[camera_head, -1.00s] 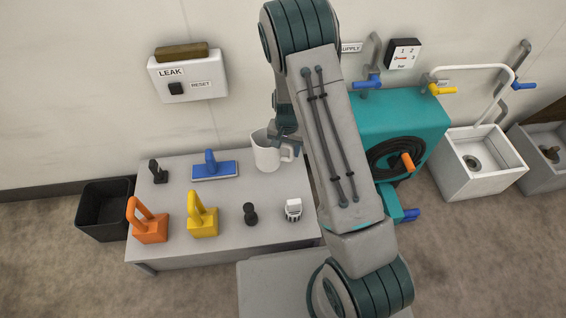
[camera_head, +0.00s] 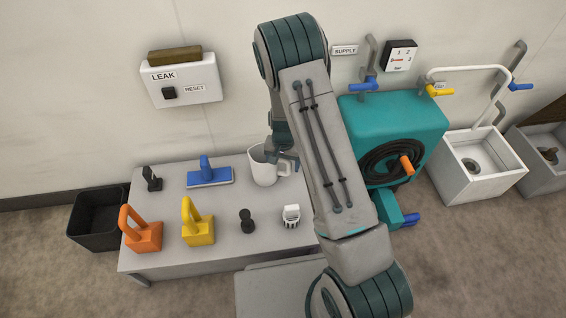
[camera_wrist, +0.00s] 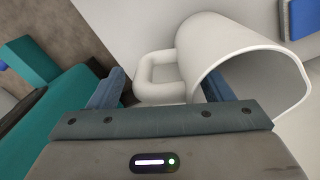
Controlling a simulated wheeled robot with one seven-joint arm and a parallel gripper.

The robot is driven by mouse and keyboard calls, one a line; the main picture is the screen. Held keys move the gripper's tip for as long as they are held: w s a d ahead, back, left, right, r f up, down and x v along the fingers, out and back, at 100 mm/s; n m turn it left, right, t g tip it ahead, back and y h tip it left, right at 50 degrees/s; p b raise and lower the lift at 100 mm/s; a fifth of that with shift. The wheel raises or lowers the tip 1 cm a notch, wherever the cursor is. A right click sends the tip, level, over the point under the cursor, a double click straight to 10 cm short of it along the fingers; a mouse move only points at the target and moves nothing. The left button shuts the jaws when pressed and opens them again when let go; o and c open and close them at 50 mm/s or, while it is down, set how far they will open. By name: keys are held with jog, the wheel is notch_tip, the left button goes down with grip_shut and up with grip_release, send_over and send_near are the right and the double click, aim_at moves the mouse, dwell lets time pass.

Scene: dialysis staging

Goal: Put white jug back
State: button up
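The white jug (camera_head: 263,166) stands upright, as far as I can tell, on the grey table at its back right, with its handle to the right. My gripper (camera_head: 283,160) is at the handle side, partly hidden behind my arm. In the wrist view the jug (camera_wrist: 240,45) fills the upper right, its open mouth towards the camera. My gripper (camera_wrist: 160,85) shows its two fingers wide apart there. The handle lies between and beyond them, with a gap beside the left finger. The right finger overlaps the jug's rim.
On the grey table (camera_head: 165,262) stand a blue-handled pad (camera_head: 209,175), orange (camera_head: 144,240) and yellow (camera_head: 199,230) handled blocks, and small black and white items. A teal machine (camera_head: 425,120) stands close on the right. A black bin (camera_head: 95,220) is at left.

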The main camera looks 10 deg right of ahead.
jog(key=shift+r, duration=0.1)
notch_tip(320, 180, up, 12)
jog(key=p, duration=0.4)
jog(key=shift+p, duration=0.35)
jog(key=s+d+r+n, duration=0.1)
jog(key=s+r, duration=0.4)
jog(key=r, duration=0.3)
jog(key=s+d+r+n, duration=0.1)
jog(key=s+r, duration=0.4)
jog(key=r, duration=0.3)
jog(key=s+d+r+n, duration=0.1)
jog(key=s+r, duration=0.2)
jog(key=s, duration=0.4)
jog(key=s+d+r+n+t, duration=0.1)
jog(key=s+r, duration=0.2)
jog(key=s, duration=0.3)
jog(key=shift+s+d+r+n, duration=0.35)
jog(key=shift+s+n, duration=0.05)
